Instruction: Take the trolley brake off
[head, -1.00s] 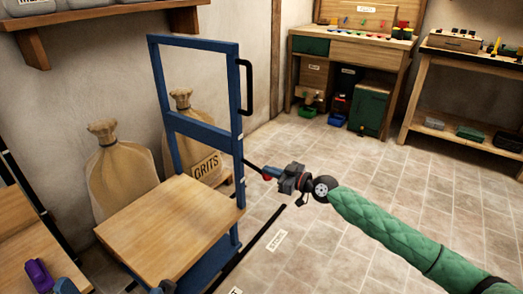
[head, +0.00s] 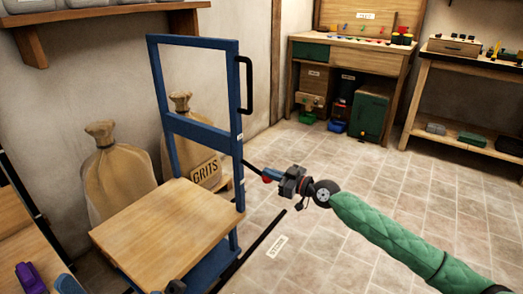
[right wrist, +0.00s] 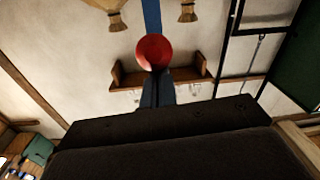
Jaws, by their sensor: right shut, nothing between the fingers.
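The trolley (head: 175,225) has a blue upright frame, a black grab handle and a wooden deck. A thin black brake lever (head: 252,166) reaches out from the right side of its frame. It ends in a red knob (head: 267,179). My right gripper (head: 272,175) is at the knob, with its fingers shut and nothing held between them. In the right wrist view the red knob (right wrist: 154,52) appears just beyond the shut fingertips. I cannot tell whether they touch it. My left gripper is not clearly seen.
Tied sacks (head: 118,175), one marked GRITS, stand behind the trolley by the wall. A wooden table edge (head: 30,240) with a purple object is at the lower left. A workbench (head: 350,50) and a shelf table (head: 470,75) stand at the back right. The tiled floor between is clear.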

